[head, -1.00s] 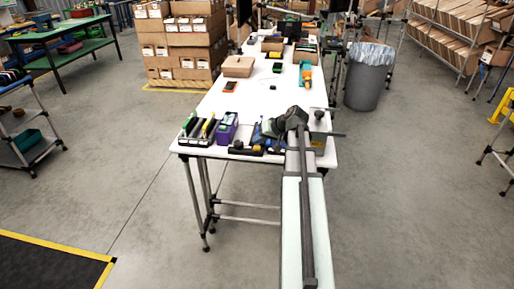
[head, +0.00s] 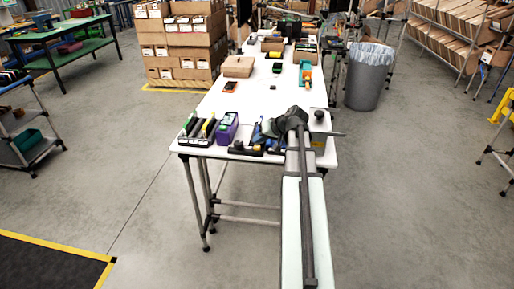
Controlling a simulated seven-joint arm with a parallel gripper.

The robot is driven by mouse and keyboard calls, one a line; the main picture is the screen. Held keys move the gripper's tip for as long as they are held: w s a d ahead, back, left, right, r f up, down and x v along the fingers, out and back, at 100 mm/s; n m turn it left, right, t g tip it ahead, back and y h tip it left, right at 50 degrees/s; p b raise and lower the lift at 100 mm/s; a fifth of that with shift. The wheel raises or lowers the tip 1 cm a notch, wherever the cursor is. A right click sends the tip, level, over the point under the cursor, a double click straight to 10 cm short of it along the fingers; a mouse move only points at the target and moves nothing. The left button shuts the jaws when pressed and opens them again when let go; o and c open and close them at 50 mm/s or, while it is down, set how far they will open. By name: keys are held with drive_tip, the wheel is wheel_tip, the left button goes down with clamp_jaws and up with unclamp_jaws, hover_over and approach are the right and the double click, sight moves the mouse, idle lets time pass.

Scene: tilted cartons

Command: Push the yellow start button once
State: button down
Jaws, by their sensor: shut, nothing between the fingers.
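The arm's dark wrist reaches over the table from the right. My gripper (head: 268,130) is at its left end, to the right of the button and apart from it in the picture. The fingers are small and partly lost against blue and dark items. It is shut, with nothing seen in it. Its height above the table cannot be told.
A purple box (head: 227,127) and a black rack with green and yellow items (head: 197,131) stand left of the button. Blue items stand beside the gripper. A round black knob (head: 318,115) is at the right. The table's middle is mostly clear, with a carton (head: 238,66) further back.

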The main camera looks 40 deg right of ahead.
sight(259, 147)
drive_tip(key=shift+f, duration=0.9)
idle(1.3)
drive_tip(key=shift+r, duration=0.9)
drive_tip(key=shift+r, duration=0.1)
drive_tip(key=shift+r, duration=2.4)
